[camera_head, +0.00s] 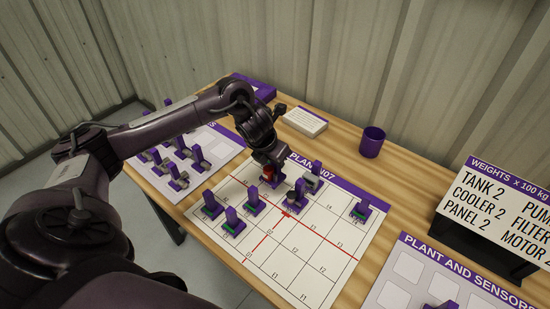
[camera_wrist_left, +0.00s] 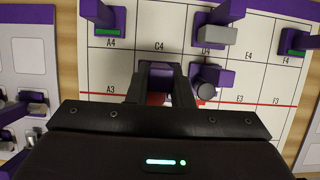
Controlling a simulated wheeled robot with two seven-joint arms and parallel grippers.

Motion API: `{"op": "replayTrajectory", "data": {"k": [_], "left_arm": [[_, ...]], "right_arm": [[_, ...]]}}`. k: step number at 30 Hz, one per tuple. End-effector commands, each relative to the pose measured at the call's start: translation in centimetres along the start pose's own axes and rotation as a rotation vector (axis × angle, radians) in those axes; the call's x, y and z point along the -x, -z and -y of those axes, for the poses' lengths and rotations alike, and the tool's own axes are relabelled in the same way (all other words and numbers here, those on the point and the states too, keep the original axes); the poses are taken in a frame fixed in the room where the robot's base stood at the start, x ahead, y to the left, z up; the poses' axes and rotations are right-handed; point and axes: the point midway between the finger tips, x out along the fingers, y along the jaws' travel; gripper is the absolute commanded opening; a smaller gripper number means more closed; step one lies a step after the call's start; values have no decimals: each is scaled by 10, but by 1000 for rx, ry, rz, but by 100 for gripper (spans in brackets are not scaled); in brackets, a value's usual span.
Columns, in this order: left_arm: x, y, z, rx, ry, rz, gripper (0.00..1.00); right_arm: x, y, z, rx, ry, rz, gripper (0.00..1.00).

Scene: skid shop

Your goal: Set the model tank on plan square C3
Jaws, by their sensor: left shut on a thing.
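My left gripper (camera_head: 268,172) is shut on a small model, taken to be the model tank, low over the white plan sheet (camera_head: 315,255). A red part of it shows between the fingers (camera_head: 267,174); the rest is mostly hidden. Whether it touches the sheet cannot be told. In the left wrist view the gripper (camera_wrist_left: 157,92) is just below the C4 label, over the row by the red line. It covers the square under it, so no C3 label can be read. My right gripper is not in view.
A purple-based model with a dark cylinder (camera_wrist_left: 207,84) stands close right of the gripper. A grey-block model (camera_head: 313,182) stands behind it, and green-marked models (camera_head: 252,203) stand left. Another (camera_head: 360,211) is at right. A purple cup (camera_head: 372,142) stands behind the sheet.

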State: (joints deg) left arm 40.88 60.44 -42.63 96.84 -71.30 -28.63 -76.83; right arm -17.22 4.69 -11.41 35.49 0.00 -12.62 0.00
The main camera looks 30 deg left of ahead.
Motion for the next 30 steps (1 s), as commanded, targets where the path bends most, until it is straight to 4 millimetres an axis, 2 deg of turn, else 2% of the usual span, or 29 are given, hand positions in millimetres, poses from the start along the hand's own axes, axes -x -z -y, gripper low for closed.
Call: {"op": "replayTrajectory", "data": {"k": [11, 30], "left_arm": [[-2, 0, 0, 0, 0, 1, 0], [-31, 13, 0, 0, 0, 1, 0]], "right_arm": [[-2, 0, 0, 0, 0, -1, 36], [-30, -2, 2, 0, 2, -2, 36]]}}
